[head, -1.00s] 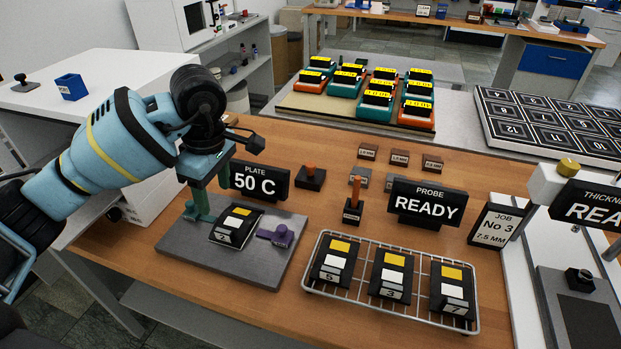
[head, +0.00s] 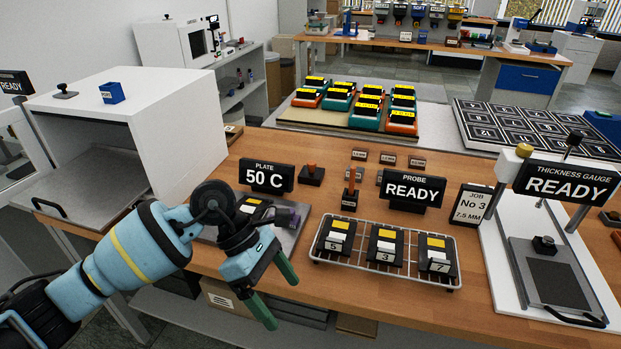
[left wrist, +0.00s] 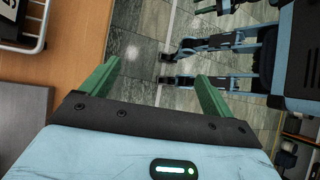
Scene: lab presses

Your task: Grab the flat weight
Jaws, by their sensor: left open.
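No thing is labelled as the flat weight, and I cannot tell which one it is. In the head view, a low dark block with an orange knob (head: 311,174) sits behind the plate, right of the "50 C" sign. A taller orange-handled block (head: 350,197) stands to its right. A dark knobbed piece (head: 66,92) lies on the white oven's top. A purple piece (head: 292,218) is on the grey plate (head: 288,238), partly hidden by my arm. My left gripper (head: 284,305) is open and empty, in front of the table edge; its fingers also show in the left wrist view (left wrist: 158,75).
A wire rack (head: 385,272) with blocks 5, 3 and 7 stands near the front edge. The "50 C" sign (head: 267,177) and probe sign (head: 412,189) stand behind. The thickness gauge (head: 560,280) is at right, the open white oven (head: 130,120) at left.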

